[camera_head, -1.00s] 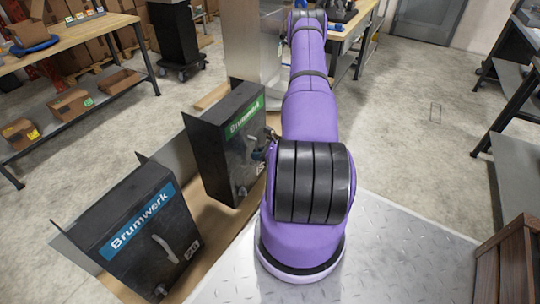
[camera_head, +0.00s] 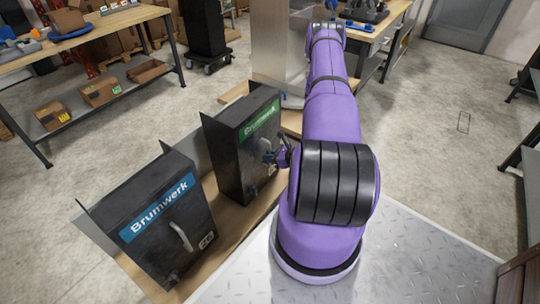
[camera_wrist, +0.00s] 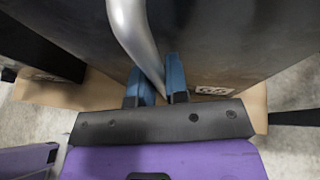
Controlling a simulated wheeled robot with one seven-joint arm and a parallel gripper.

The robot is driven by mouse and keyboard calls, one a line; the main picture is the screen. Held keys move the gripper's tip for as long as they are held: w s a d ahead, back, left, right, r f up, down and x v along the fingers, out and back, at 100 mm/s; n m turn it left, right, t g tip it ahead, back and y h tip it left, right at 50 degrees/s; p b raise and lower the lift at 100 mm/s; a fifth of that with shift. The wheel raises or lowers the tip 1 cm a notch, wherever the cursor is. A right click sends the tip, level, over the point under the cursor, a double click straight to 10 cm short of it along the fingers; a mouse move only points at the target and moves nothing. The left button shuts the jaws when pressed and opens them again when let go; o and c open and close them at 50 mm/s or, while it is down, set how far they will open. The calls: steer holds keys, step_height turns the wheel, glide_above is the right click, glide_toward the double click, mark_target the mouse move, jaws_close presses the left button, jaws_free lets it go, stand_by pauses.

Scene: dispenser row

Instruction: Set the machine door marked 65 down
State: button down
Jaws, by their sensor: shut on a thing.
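The machine with the green Brumwerk label (camera_head: 240,150) is a dark box, and my gripper (camera_head: 280,158) is at its front. In the wrist view its dark door (camera_wrist: 225,40) fills the top, with a small number tag (camera_wrist: 212,91) that is hard to read but looks like 65. A curved silver handle (camera_wrist: 130,35) runs down between the two blue fingers of my gripper (camera_wrist: 160,85). The fingers are shut on the handle. The door looks closed. My arm hides part of the machine's right side in the head view.
A second dark machine with a blue Brumwerk label (camera_head: 150,225) stands nearer on the left, on the same wooden bench (camera_head: 225,228). A workbench with cartons (camera_head: 100,90) is at the far left. Open concrete floor (camera_head: 440,130) lies to the right.

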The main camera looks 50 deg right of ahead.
steer(key=c, duration=1.1)
jaws_free()
